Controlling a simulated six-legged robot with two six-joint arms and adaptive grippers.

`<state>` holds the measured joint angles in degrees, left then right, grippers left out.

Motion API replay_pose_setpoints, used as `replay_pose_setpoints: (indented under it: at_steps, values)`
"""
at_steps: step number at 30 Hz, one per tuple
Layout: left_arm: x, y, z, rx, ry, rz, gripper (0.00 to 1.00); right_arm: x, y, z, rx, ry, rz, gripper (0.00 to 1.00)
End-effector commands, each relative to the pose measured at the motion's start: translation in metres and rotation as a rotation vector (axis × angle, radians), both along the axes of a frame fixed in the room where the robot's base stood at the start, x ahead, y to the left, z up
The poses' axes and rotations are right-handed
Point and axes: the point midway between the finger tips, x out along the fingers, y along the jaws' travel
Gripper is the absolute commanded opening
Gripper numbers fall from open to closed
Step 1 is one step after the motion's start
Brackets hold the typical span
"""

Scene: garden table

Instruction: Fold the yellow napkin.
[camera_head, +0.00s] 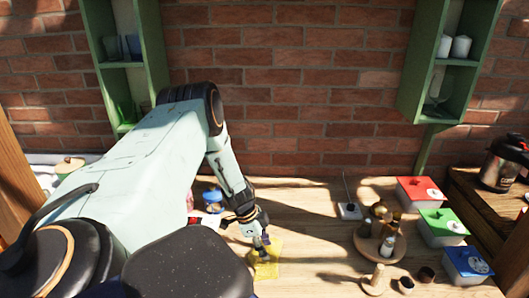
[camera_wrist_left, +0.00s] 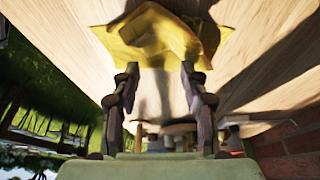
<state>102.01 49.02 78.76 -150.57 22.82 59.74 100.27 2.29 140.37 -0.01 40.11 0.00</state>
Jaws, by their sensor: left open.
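The yellow napkin (camera_head: 267,262) lies on the wooden table, below the tip of my left gripper (camera_head: 260,243) in the head view. In the left wrist view the napkin (camera_wrist_left: 160,35) looks rumpled, with raised creases and uneven edges. My left gripper (camera_wrist_left: 158,75) is open there, its two fingers apart and pointing at the napkin's near edge, with nothing visible between them. Whether the fingertips touch the cloth I cannot tell. My own left arm hides part of the table to the left of the napkin. My right gripper is in neither view.
A round wooden tray (camera_head: 367,248) with small items stands right of the napkin. Red (camera_head: 419,194), green (camera_head: 442,227) and blue (camera_head: 466,264) boxes line the right side. The table between napkin and tray looks clear.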

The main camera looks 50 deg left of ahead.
Motion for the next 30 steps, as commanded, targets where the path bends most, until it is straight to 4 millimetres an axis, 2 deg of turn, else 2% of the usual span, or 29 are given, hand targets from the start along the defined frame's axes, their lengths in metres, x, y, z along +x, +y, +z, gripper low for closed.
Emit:
replay_pose_setpoints:
  at_steps: [15,24,30]
  values:
    - [0.0001,-0.0001,0.0,0.0,0.0,0.0,0.75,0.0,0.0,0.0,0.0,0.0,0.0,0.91]
    - [0.0005,-0.0005,0.0003,0.0,0.0,-0.001,0.75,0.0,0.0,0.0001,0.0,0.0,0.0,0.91]
    - [0.0098,-0.0093,0.0064,0.0,-0.001,-0.008,0.75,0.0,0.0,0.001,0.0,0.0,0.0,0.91]
